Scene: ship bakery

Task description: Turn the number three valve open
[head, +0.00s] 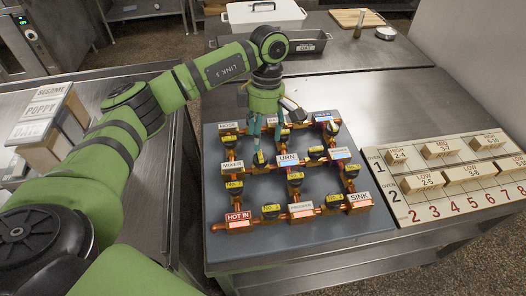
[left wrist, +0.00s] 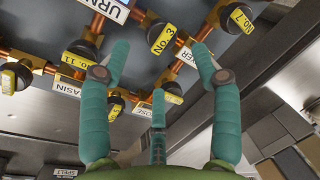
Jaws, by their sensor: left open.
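The number three valve is a dark knob (left wrist: 150,22) on copper pipe, with a yellow "NO. 3" tag (left wrist: 162,41) beside it. In the head view, a dark knob with a small yellow tag (head: 259,158), between the MIXER and URN labels, appears to be it; its number is too small to read. My left gripper (head: 267,138) is open and empty above the panel, its teal fingers pointing down just behind that knob. In the left wrist view, the tag shows between the spread fingertips of my left gripper (left wrist: 160,50), and they look apart from the knob. My right gripper is not in view.
The grey valve panel (head: 225,245) holds several similar knobs close by, including one tagged "NO. 11" (left wrist: 80,61) and one tagged "NO. 7" (left wrist: 240,19). Copper pipes run between them. An oven board (head: 415,212) with wooden blocks lies to the right.

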